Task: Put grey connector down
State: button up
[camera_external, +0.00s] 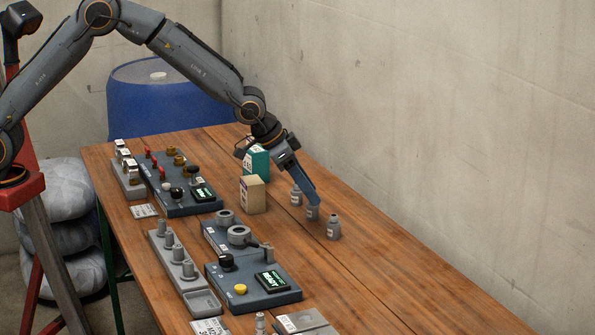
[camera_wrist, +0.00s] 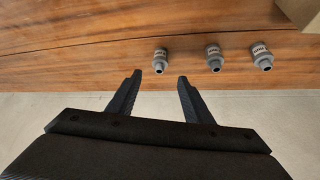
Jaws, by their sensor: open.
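Three small grey connectors with pale labels stand upright in a row on the wooden table: a far one (camera_external: 296,198), a middle one (camera_external: 312,213) and a near one (camera_external: 333,231). My gripper (camera_external: 313,201) is low over this row, its tip overlapping the middle connector in the external view. In the wrist view my gripper (camera_wrist: 160,77) is open, with nothing held between its fingers. The left connector (camera_wrist: 160,61) there lies just past the fingertips, in line with the gap. The other two connectors (camera_wrist: 213,58) (camera_wrist: 261,56) stand to its right.
A cream box (camera_external: 254,194) and a teal box (camera_external: 257,162) stand left of the row. Dark control panels (camera_external: 285,284) (camera_external: 180,208) and a grey peg rack (camera_external: 161,243) lie further left. The wooden table's (camera_external: 400,294) right side is clear, beside a concrete wall.

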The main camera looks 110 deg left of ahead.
jog(key=s+d+m+g+h, duration=0.1)
jog(key=s+d, duration=0.3)
jog(key=d, duration=0.3)
jog(key=s+d+r+m, duration=0.1)
jog(key=s+d, duration=0.2)
jog(key=d, duration=0.3)
jog(key=s+d+g+h, duration=0.1)
jog(key=s+d, duration=0.3)
jog(key=d, duration=0.3)
jog(key=s+d+m+g, duration=0.1)
jog(key=s+d, duration=0.4)
jog(key=s, duration=0.3)
jog(key=s+d+f+m+g, duration=0.1)
jog(key=s+d, duration=0.5)
jog(key=s, duration=0.3)
jog(key=s+d+m+g+h, duration=0.1)
jog(key=s+d, duration=0.4)
jog(key=s, duration=0.3)
jog(key=shift+s+d+f+m, duration=0.2)
jog(key=shift+s+f+m, duration=0.1)
jog(key=shift+m, duration=0.1)
dwell(3.1)
